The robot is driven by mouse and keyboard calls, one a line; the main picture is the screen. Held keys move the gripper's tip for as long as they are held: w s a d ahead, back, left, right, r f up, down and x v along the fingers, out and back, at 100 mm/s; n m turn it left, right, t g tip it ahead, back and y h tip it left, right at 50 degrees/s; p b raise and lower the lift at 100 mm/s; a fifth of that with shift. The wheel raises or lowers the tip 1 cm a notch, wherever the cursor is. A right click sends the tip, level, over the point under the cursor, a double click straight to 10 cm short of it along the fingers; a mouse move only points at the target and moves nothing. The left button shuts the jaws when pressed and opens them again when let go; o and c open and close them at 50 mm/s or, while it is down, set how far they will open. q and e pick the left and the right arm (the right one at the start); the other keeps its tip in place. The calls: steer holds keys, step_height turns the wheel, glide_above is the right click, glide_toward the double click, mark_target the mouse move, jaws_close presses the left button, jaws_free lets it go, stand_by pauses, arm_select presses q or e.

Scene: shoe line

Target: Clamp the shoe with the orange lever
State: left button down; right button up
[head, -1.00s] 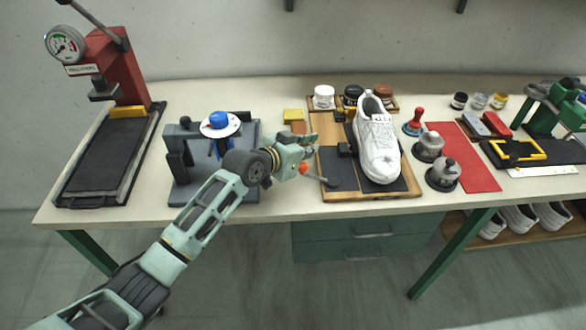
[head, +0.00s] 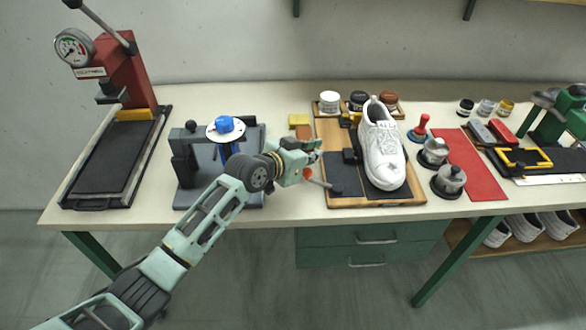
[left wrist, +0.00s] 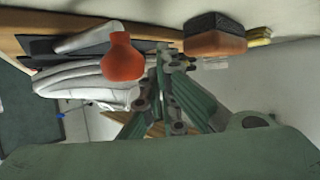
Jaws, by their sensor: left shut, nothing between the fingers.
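The white shoe (head: 382,152) stands on a dark pad on the wooden clamp board (head: 330,125), toe toward me. The lever's orange ball knob (head: 308,173) is at the board's left front edge, its rod running right. My left gripper (head: 318,150) is shut and empty, just behind the knob and left of the shoe, above the board. In the left wrist view, the orange knob (left wrist: 122,58) is large beside the shut fingers (left wrist: 160,95), with the white shoe (left wrist: 75,80) beyond. I cannot tell whether the fingers touch the lever. My right gripper is not in view.
A stand with a blue knob (head: 224,124) is left of the board, under my left arm. A red press (head: 122,70) stands far left. Jars (head: 330,101) are behind the shoe. Metal-topped tools (head: 448,180) and a red mat (head: 470,165) lie right.

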arm_select(q)
steer(key=v, duration=1.1)
steer(key=shift+s+a, duration=0.2)
steer(key=shift+s, duration=0.05)
steer(key=shift+r, duration=0.1)
